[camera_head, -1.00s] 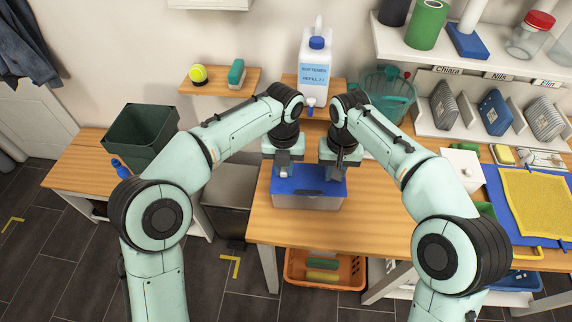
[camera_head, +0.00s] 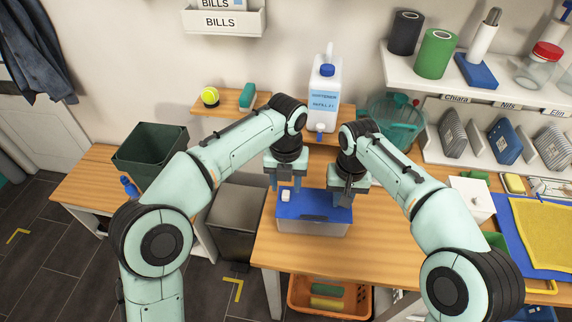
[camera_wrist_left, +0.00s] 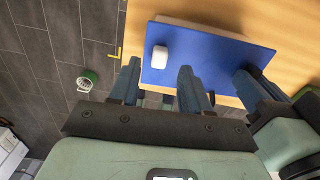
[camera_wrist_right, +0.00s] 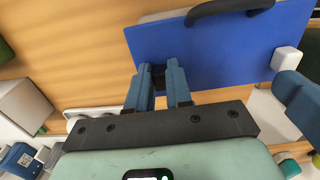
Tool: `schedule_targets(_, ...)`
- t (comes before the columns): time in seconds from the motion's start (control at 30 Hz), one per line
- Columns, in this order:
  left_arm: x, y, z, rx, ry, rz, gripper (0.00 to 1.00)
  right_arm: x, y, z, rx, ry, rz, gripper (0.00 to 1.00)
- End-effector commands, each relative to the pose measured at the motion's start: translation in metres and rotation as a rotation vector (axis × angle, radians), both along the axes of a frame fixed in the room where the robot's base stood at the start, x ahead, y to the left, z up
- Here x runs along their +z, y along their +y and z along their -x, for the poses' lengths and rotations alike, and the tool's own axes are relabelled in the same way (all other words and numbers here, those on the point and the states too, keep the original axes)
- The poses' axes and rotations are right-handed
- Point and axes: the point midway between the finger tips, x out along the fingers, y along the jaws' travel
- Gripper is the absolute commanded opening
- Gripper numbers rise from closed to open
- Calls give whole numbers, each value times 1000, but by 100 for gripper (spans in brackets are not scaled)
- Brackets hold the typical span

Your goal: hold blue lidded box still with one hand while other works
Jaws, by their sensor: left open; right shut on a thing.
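The blue lidded box (camera_head: 312,228) stands near the table's front edge, with a grey body and a flat blue lid (camera_head: 325,207). A dark handle (camera_wrist_right: 228,8) shows at one lid edge. A small white block (camera_head: 286,196) sits on the lid's left part; it also shows in the left wrist view (camera_wrist_left: 160,57). My left gripper (camera_head: 286,185) is open and empty above the lid's back left, apart from the block.
A white bottle (camera_head: 325,97) and a teal transparent jug (camera_head: 395,120) stand behind the box. A white container (camera_head: 472,195) and a yellow cloth (camera_head: 543,232) are on the right. An orange crate (camera_head: 330,307) is below the table.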

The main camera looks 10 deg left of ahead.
Motion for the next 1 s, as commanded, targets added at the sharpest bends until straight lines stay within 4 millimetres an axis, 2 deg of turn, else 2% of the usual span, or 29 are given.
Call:
schedule_targets(0.03,13,-1,-1,0,-5,4,47,0,0,0,0,-1,0,0)
schedule_targets(0.2,50,-1,-1,0,-4,3,47,0,0,0,0,-1,0,0)
schedule_targets(0.4,76,-1,0,-1,-1,1,47,0,0,0,0,-1,0,0)
schedule_targets(0.6,86,0,0,-1,0,1,47,0,0,0,0,-1,0,0)
schedule_targets(1.0,86,1,4,-1,1,-1,47,0,0,0,0,-1,0,0)
